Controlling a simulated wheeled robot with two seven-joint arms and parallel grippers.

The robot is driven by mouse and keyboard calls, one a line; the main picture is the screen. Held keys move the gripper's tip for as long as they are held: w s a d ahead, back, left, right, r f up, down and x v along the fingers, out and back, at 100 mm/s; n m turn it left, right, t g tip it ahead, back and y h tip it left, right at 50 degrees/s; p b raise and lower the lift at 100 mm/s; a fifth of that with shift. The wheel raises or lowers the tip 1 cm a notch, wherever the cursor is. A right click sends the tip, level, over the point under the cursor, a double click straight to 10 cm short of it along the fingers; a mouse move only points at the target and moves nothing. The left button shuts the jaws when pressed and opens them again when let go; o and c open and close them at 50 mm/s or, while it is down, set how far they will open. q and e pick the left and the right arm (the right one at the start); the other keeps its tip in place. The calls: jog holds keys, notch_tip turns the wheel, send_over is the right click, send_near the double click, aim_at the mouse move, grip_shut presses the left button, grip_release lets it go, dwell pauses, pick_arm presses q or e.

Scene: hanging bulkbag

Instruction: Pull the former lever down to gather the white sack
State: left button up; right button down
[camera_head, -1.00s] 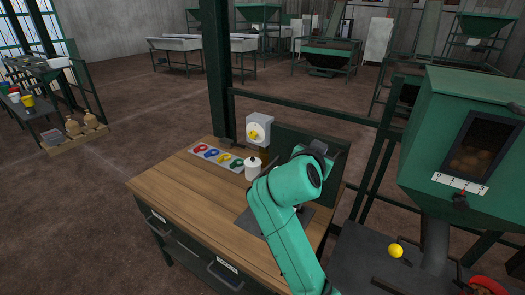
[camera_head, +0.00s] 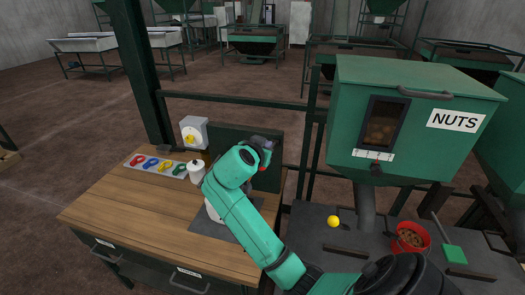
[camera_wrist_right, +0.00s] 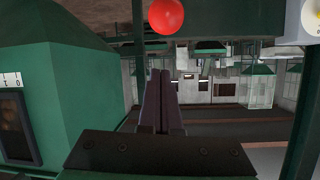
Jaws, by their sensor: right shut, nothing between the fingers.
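My right gripper (camera_head: 266,145) is shut and empty above the back right of the wooden bench. Its closed fingers (camera_wrist_right: 160,88) show in the right wrist view. A red ball knob (camera_wrist_right: 166,16) is at the top of that view, apart from the fingertips; I cannot tell whether it belongs to the former lever. A white piece (camera_head: 212,212), possibly the white sack, shows beside my right arm on a dark plate; my arm hides most of it. My left gripper is not in view.
The wooden bench (camera_head: 130,215) carries a tray of coloured rings (camera_head: 157,166), a white pot (camera_head: 196,171) and a white switch box (camera_head: 194,131). The green NUTS hopper (camera_head: 415,100) stands right, above a dark table with a yellow ball knob (camera_head: 333,221) and red bucket (camera_head: 410,238).

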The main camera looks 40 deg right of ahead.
jog(key=f+p, duration=0.1)
jog(key=a+f+p, duration=0.1)
jog(key=shift+f, duration=0.4)
jog(key=shift+s+a+f, duration=0.25)
jog(key=shift+a, duration=0.15)
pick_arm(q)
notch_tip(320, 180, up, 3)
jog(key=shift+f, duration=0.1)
pick_arm(e)
jog(key=shift+w+d+f, duration=0.1)
jog(key=shift+f, duration=0.05)
